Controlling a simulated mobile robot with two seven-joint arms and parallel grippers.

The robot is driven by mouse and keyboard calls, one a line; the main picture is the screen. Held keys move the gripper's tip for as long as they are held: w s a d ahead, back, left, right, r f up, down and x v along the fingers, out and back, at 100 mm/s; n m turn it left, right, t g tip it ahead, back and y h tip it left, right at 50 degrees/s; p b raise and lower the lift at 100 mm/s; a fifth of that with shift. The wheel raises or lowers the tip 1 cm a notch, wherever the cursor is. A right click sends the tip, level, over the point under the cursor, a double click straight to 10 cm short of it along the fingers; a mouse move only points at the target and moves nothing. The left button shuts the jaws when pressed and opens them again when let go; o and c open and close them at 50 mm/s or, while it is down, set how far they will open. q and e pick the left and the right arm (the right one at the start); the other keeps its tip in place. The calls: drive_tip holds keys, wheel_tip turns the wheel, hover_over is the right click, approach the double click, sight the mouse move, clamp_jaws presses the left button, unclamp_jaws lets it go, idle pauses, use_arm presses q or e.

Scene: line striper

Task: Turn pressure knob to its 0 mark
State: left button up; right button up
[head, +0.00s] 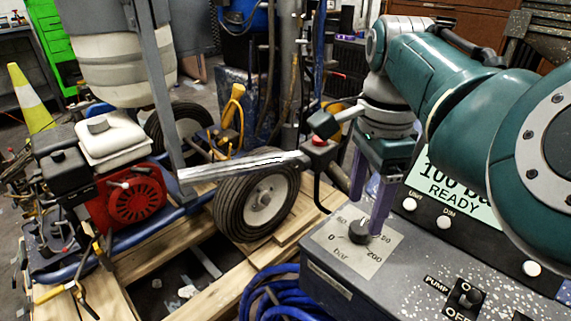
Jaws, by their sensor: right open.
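The pressure knob (359,236) is a small dark knob on a pale dial plate (338,262) on top of the grey console. The plate reads 0 at left, 200 at lower right, and "bar" below; other marks are partly covered. I cannot make out where the knob points. My right gripper (366,217) comes down from above with two purple fingers, open. The nearer fingertip is at the knob and overlaps it in the picture; I cannot tell whether it touches. The other finger is behind. My left gripper is not in view.
The grey speckled console (407,272) carries a PUMP switch (466,295), white buttons and a display (463,190) reading "100" and "READY", partly hidden by my right arm. A line striper with a red engine (137,200) and black wheel (257,200) stands at left. A blue hose (270,295) lies beside the console.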

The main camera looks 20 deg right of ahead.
sight(361, 227)
wheel_tip(361, 227, down, 4)
drive_tip(key=shift+f+b, duration=0.1)
drive_tip(key=shift+b, duration=0.5)
clamp_jaws()
